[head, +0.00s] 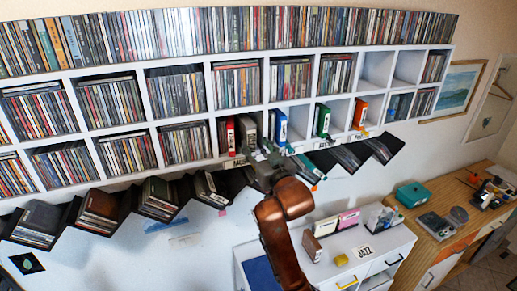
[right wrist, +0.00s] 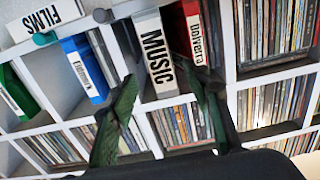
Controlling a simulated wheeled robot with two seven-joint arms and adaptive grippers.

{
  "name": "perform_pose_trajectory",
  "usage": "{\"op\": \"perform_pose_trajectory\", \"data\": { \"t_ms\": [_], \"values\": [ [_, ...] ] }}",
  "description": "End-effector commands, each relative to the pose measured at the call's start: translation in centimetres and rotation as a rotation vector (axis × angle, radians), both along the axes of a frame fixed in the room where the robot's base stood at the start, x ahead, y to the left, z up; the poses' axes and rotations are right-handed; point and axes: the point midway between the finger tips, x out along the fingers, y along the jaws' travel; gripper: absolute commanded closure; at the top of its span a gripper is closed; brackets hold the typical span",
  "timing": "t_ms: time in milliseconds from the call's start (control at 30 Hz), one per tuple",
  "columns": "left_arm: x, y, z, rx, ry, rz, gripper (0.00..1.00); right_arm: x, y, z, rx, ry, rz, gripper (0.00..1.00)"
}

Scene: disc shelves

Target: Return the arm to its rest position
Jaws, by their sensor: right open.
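My right gripper (head: 264,160) is open in front of the lower shelf row in the head view. In the right wrist view the open fingers (right wrist: 163,92) stand apart below the grey box file labelled MUSIC (right wrist: 156,50). Nothing shows held between them. The MUSIC file stands upright in its compartment beside a red file (right wrist: 191,30). A blue file (right wrist: 86,68) and a green file (right wrist: 14,90) stand in other compartments. My copper-coloured right arm reaches up from the bottom of the head view. My left gripper is not in view.
The white shelf (head: 203,62) is packed with discs; a few compartments at right are empty. Dark slanted racks (head: 190,188) with discs run below it, close to my gripper. A white cabinet (head: 350,262) stands right of my arm, a wooden desk (head: 440,243) farther right.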

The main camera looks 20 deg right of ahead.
Motion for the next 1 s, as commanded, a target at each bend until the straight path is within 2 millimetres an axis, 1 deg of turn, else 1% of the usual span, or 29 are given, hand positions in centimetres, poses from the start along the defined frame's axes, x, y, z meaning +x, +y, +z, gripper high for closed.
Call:
{"op": "perform_pose_trajectory", "data": {
  "t_ms": [33,100,200,633,700,767,867,900,967,1000],
  "values": [
    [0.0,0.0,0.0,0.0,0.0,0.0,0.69,-0.6,0.0,0.1,0.0,-0.003,0.001,0.56],
    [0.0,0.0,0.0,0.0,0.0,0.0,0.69,-1.0,0.0,0.0,0.0,-0.001,0.0,0.56],
    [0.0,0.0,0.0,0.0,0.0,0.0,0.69,-1.4,-0.1,0.1,0.0,-0.002,0.0,0.56],
    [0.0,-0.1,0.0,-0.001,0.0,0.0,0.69,-1.4,-0.1,0.0,0.0,-0.001,0.0,0.56],
    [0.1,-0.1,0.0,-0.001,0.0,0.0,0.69,-1.4,-0.2,-0.6,-0.001,0.009,-0.002,0.56],
    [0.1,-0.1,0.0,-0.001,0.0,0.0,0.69,-1.4,-0.6,-2.1,-0.005,0.031,-0.006,0.56],
    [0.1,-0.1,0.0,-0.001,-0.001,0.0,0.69,-1.7,-1.7,-6.6,-0.016,0.101,-0.019,0.56],
    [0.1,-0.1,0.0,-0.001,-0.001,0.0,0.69,-2.0,-2.3,-9.1,-0.021,0.138,-0.025,0.56],
    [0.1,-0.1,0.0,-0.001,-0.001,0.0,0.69,-2.7,-3.2,-13.2,-0.031,0.203,-0.034,0.56],
    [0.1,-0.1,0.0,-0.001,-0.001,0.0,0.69,-3.4,-3.9,-16.1,-0.038,0.248,-0.039,0.56]
  ]
}}
